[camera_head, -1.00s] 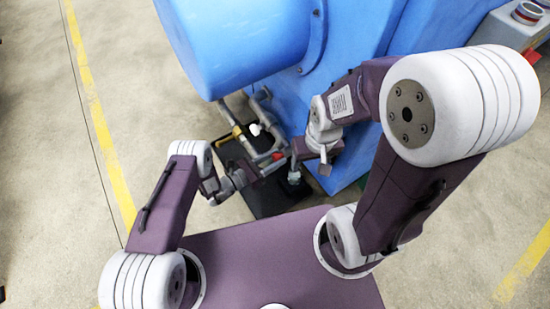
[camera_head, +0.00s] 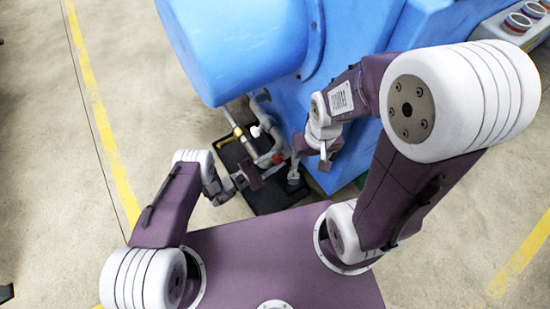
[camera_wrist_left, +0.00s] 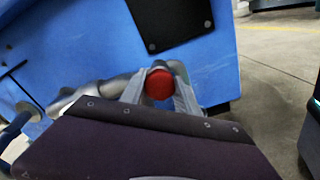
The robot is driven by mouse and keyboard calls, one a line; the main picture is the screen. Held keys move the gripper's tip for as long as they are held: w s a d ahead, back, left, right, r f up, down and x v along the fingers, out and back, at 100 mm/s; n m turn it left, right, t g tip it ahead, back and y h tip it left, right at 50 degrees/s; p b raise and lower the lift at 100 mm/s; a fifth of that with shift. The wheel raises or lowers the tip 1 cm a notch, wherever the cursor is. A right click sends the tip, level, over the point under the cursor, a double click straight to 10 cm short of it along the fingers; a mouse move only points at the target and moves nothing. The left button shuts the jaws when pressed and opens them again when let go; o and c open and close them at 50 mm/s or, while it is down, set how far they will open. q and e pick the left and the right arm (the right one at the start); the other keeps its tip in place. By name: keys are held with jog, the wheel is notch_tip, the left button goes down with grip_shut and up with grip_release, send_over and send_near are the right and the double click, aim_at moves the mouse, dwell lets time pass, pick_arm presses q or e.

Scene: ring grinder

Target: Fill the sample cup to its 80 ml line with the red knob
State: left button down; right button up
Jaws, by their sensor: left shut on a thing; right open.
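The red knob (camera_head: 277,158) is at the low pipework beside the blue machine. My left gripper (camera_head: 264,170) is at the knob in the head view. In the left wrist view the red knob (camera_wrist_left: 159,84) sits between the two pale fingers of my left gripper (camera_wrist_left: 160,92), which are shut on it. My right gripper (camera_head: 308,168) is open, just right of the knob and close to the machine's side. I cannot make out the sample cup or its 80 ml line in either view.
The blue machine (camera_head: 350,40) stands behind the pipes and close to my right arm. A yellow-marked pipe part (camera_head: 238,132) and a white fitting (camera_head: 256,131) are near the knob.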

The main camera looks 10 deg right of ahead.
pick_arm(q)
jog(key=shift+m+p, duration=0.55)
jog(key=shift+m, duration=1.45)
jog(key=c, duration=0.9)
grip_release()
jog(key=p+v, duration=0.3)
jog(key=v, duration=0.6)
